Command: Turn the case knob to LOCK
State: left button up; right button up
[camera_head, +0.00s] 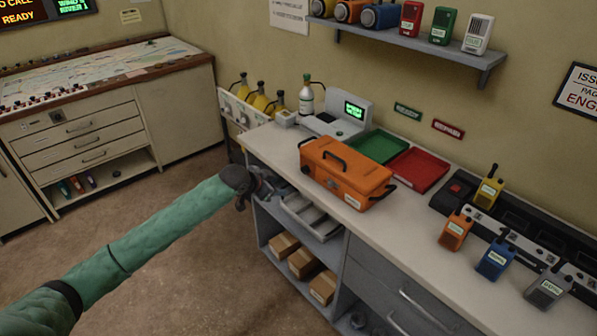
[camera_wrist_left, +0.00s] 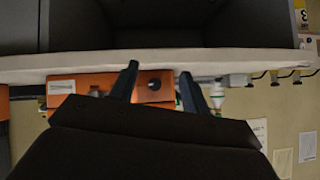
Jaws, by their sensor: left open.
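The orange case (camera_head: 345,168) lies on the bench top, with a dark carry handle on its lid and a white label on its front. It appears upside down in the left wrist view (camera_wrist_left: 108,82). There a round dark knob (camera_wrist_left: 154,84) shows on the case's front face, between my two fingers. I cannot read the knob's setting. My left gripper (camera_head: 262,186) is at the bench's front edge, left of the case in the head view. In the left wrist view my gripper (camera_wrist_left: 158,86) is open and empty, its fingers apart on either side of the knob. My right gripper is not seen.
Green (camera_head: 378,146) and red (camera_head: 418,170) trays lie behind the case. A scale with a display (camera_head: 350,112) and a white bottle (camera_head: 306,98) stand to its left. Several radios (camera_head: 495,258) stand at right. A pulled-out drawer (camera_head: 312,216) juts below the bench top.

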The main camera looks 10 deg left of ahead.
aim_at(303, 171)
pick_arm(q)
jog(key=w+d+h+p, duration=0.1)
jog(key=w, duration=0.1)
jog(key=w+d+t+h+p, duration=0.1)
jog(key=w+d, duration=0.1)
jog(key=w, duration=0.1)
jog(key=w+d+t+p, duration=0.1)
jog(key=w+d, duration=0.1)
jog(key=shift+w+d+r+h, duration=0.1)
jog(key=shift+w+r+h, duration=0.15)
jog(key=shift+r+h, duration=0.15)
jog(key=shift+w+d+f, duration=0.35)
jog(key=shift+w+f, duration=0.05)
jog(key=shift+w, duration=0.1)
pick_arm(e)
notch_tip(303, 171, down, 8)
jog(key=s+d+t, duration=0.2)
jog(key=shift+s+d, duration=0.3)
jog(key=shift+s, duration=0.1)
pick_arm(q)
jog(key=shift+c, duration=0.2)
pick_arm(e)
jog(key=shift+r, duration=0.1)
pick_arm(q)
jog(key=c, duration=0.7)
jog(key=shift+c, duration=1.2)
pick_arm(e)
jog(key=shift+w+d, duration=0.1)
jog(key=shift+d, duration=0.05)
